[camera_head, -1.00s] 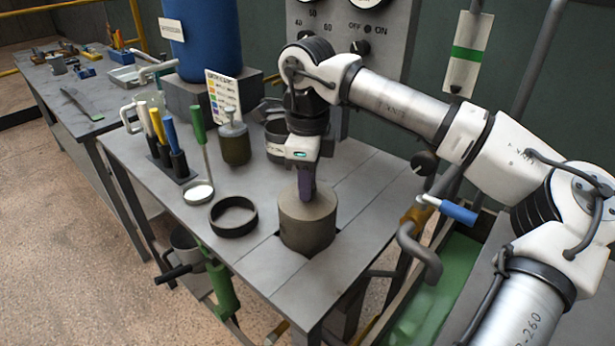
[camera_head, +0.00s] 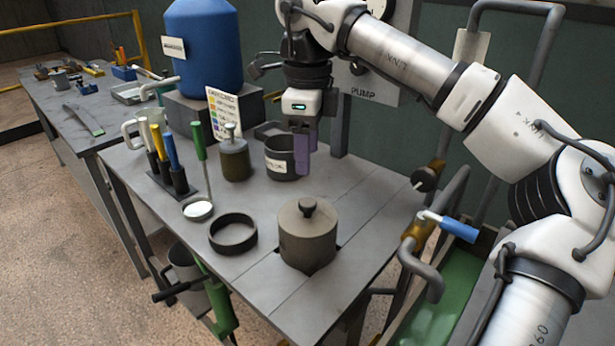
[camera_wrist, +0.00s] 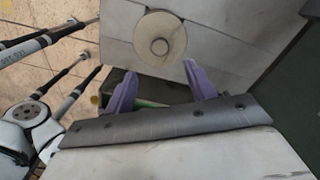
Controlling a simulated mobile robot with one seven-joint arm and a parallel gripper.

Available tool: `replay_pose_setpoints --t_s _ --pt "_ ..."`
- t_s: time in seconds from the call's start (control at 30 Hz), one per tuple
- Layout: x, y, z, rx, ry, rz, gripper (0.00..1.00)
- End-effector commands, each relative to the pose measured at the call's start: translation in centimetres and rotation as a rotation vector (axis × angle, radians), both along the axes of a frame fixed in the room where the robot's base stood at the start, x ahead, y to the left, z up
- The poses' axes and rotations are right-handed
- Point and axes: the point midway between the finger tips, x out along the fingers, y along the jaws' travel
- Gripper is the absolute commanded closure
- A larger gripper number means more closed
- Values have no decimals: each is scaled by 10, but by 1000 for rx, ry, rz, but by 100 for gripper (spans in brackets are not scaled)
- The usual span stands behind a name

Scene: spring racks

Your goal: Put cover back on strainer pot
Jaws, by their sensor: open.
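The strainer pot (camera_head: 307,245) is a brown-grey cylinder set at the table's front right. Its cover (camera_head: 308,214), with a dark round knob, sits on top of it and looks level. In the wrist view the cover (camera_wrist: 172,28) shows from above as a pale disc with a knob, beyond my fingertips. My gripper (camera_head: 303,168) is open and empty, raised above and behind the pot, in front of a labelled grey mug. The wrist view shows its two purple fingers (camera_wrist: 160,80) spread apart with nothing between them.
A black ring (camera_head: 233,246) lies left of the pot. A small dish (camera_head: 198,210), a lidded jar (camera_head: 235,160), the labelled mug (camera_head: 281,165) and a rack of coloured-handle tools (camera_head: 172,182) stand behind. The table's right side is clear.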

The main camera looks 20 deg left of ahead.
Motion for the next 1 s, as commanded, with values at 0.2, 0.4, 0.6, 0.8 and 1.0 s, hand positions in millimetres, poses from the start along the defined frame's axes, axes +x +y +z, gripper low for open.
replay_pose_setpoints --t_s 0.2,0.4,0.6,0.8,1.0 --pt "0 0 33 0 0 1 45" --pt "0 0 40 0 0 0 45" --pt "0 0 40 0 0 0 45" --pt "0 0 40 0 0 0 45" --pt "0 0 40 0 0 1 45"
